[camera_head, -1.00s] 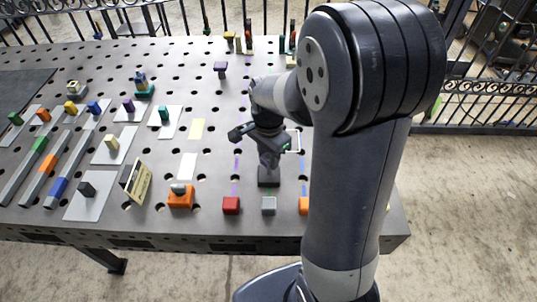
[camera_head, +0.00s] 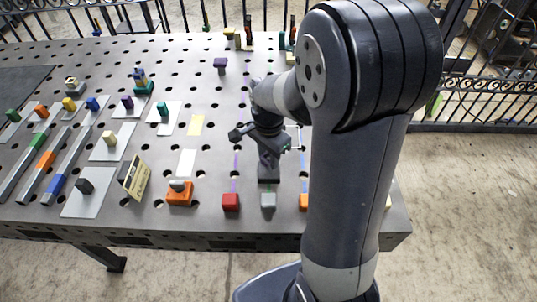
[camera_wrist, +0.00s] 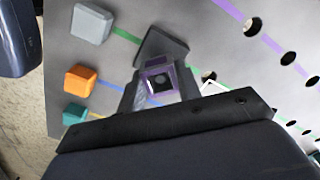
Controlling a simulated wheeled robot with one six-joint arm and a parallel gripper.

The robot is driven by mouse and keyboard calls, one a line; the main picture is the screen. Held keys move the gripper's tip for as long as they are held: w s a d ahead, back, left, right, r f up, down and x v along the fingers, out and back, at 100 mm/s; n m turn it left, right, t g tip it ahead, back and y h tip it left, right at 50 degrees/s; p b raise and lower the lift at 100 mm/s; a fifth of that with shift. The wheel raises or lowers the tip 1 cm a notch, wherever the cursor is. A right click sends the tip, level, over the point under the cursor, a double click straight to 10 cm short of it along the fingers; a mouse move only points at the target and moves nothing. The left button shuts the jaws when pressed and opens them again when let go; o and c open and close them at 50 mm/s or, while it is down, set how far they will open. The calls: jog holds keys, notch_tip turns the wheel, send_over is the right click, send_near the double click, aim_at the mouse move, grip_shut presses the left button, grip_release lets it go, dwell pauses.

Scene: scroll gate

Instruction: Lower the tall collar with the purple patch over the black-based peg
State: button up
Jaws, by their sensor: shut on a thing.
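My gripper (camera_head: 268,148) is shut on the tall collar (camera_head: 268,159), a narrow grey upright piece with a purple tint on its side. In the wrist view, the collar's square top (camera_wrist: 159,70) has a purple edge and a dark round spot in its middle. The black base (camera_head: 268,175) of the peg is right below the collar, and it also shows in the wrist view (camera_wrist: 162,42). The peg itself is hidden. I cannot tell whether the collar is around it, or whether it touches the base.
A red block (camera_head: 231,201), a grey block (camera_head: 268,200) and an orange block (camera_head: 304,202) stand along the front edge. An orange base with a grey peg (camera_head: 180,193) and a tan card (camera_head: 136,177) are to the left. My arm hides the table's right part.

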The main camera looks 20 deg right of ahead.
jog(key=o, duration=1.2)
jog(key=shift+c, duration=0.2)
jog(key=shift+r, duration=0.1)
notch_tip(320, 180, up, 11)
jog(key=shift+f, duration=0.2)
notch_tip(320, 180, down, 10)
jog(key=shift+f+p, duration=0.1)
jog(key=shift+p, duration=0.2)
